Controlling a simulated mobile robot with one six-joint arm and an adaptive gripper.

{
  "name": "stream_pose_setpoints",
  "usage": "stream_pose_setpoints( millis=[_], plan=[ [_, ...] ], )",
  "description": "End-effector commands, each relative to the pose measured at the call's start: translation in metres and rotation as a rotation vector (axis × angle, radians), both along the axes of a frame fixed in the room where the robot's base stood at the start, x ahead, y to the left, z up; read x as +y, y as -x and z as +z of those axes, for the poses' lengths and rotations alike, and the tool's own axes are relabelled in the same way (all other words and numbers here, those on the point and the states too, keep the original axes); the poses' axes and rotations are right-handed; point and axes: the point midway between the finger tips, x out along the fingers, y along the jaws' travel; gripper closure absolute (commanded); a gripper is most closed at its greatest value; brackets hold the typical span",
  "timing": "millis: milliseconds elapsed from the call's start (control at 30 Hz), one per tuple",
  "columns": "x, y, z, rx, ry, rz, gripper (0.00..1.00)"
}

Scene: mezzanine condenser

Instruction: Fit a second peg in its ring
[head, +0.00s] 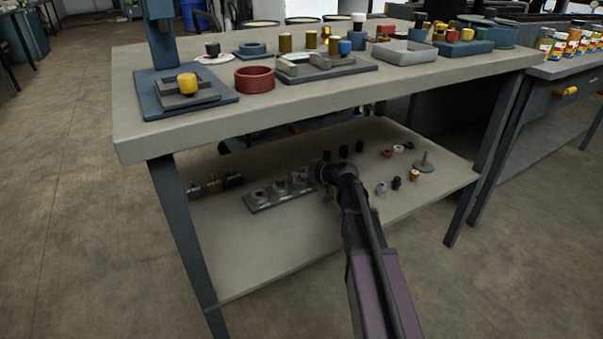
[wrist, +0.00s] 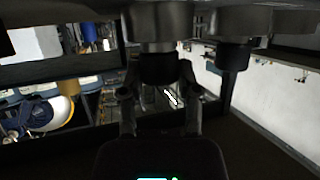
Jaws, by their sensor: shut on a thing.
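On the lower shelf in the head view, a dark plate (head: 262,206) carries a row of metal rings (head: 280,187). My gripper (head: 328,174) is over the right end of this row, and my arm hides part of that end. In the wrist view, my gripper (wrist: 160,100) is shut on a black peg (wrist: 160,68). The peg lines up with a grey ring (wrist: 157,24) and meets or nearly meets it; how deep it sits cannot be told. Another black peg (wrist: 235,56) sits at a second grey ring (wrist: 237,24) to the right.
Small loose parts (head: 397,183) and a grey disc with a stem (head: 423,165) lie to the right. Padlock-like items (head: 214,185) are at left. The tabletop (head: 200,131) overhangs the shelf; the shelf's front is clear.

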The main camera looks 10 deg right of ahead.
Motion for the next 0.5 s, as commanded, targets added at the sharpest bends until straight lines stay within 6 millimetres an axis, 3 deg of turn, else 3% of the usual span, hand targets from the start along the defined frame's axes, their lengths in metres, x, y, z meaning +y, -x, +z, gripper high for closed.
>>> stream_pose_setpoints(
  millis=[100, 133, 267, 500],
  plan=[
    [0.0000, 0.0000, 0.0000, 0.000, 0.000, 0.000, 1.00],
    [0.0000, 0.0000, 0.0000, 0.000, 0.000, 0.000, 0.54],
    [0.0000, 0.0000, 0.0000, 0.000, 0.000, 0.000, 0.17],
    [0.0000, 0.0000, 0.0000, 0.000, 0.000, 0.000, 0.17]
  ],
)
